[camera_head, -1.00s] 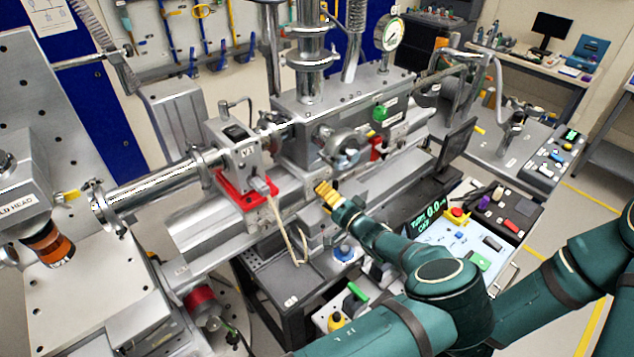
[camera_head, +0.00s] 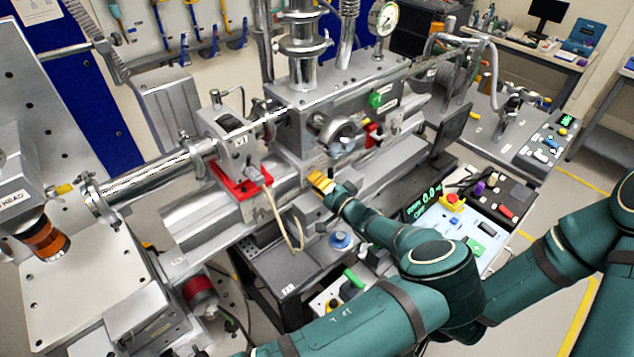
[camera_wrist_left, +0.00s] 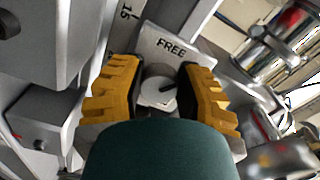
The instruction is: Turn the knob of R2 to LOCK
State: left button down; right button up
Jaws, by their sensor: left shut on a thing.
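A pale round knob (camera_wrist_left: 157,92) with a dark mark line sits between my left gripper's yellow fingers in the left wrist view. A plate with the word FREE (camera_wrist_left: 171,47) is just beyond it. My left gripper (camera_wrist_left: 160,82) is shut on the knob, one finger on each side. In the head view the left gripper (camera_head: 320,181) is at the front of the grey rail assembly, below the round-windowed chamber; the knob is hidden there. No LOCK or R2 marking is readable. My right gripper is not in view.
A red-based V1 block (camera_head: 236,150) with a hanging cable stands left of the gripper. A control panel with a yellow-and-red button (camera_head: 452,201) and a dark display lie to the right. A blue round knob (camera_head: 341,241) is just below the gripper.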

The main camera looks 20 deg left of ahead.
pick_arm(q)
jog(key=shift+m, duration=0.4)
jog(key=m, duration=0.4)
jog(key=shift+a+r+m, duration=0.1)
jog(key=shift+r+m, duration=0.1)
jog(key=shift+m, duration=0.1)
jog(key=m, duration=0.5)
jog(key=shift+w+r, duration=0.1)
jog(key=shift+r, duration=0.05)
jog(key=shift+m, duration=0.3)
jog(key=c, duration=0.6)
grip_release()
jog(key=v, duration=1.2)
